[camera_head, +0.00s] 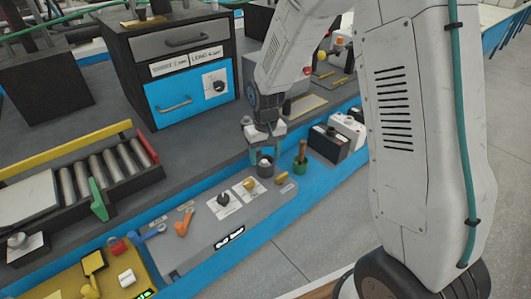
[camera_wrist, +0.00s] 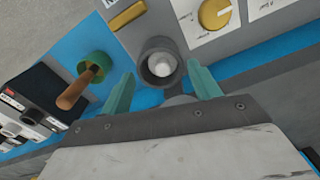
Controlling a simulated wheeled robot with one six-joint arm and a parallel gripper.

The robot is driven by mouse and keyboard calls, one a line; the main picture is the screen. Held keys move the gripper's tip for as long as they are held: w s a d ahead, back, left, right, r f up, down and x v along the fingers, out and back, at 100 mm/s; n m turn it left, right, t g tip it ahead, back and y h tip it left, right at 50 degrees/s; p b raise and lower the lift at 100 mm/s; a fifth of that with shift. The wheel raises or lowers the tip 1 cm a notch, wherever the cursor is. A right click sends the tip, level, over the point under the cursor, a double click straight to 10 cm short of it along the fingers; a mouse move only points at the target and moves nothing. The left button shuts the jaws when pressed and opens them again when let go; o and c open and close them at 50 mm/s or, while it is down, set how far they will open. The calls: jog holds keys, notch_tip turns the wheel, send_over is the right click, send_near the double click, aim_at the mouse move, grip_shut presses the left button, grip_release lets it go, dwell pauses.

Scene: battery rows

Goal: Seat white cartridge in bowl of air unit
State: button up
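The white cartridge (camera_wrist: 162,67) shows as a pale round top inside the dark grey bowl (camera_wrist: 147,47) in the wrist view. In the head view the white cartridge (camera_head: 265,161) shows at the mouth of the bowl (camera_head: 265,171), at the far end of the grey panel. How deep it sits is hidden. My gripper (camera_wrist: 160,73) is above the bowl, with its teal fingers spread on either side and a gap around the cartridge. It holds nothing. In the head view my gripper (camera_head: 267,153) points down over the bowl.
A green cup (camera_head: 299,168) with a brown handle stands close to the right of the bowl. Black and white boxes (camera_head: 327,143) stand beyond it. A yellow knob (camera_head: 249,184) and a black knob (camera_head: 222,199) are on the panel to the left. A drawer cabinet (camera_head: 185,45) stands behind.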

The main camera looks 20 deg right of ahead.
aim_at(265, 161)
notch_tip(265, 161, up, 8)
dwell(0.5)
jog(key=shift+f, duration=0.1)
jog(key=s+d+r, duration=0.1)
jog(key=s+r, duration=0.4)
jog(key=s, duration=0.5)
jog(key=s+d+r+t, duration=0.1)
jog(key=s+r, duration=0.4)
jog(key=s, duration=0.5)
jog(key=s+d+r, duration=0.1)
jog(key=s+r, duration=0.5)
jog(key=s, duration=0.4)
jog(key=shift+m, duration=0.3)
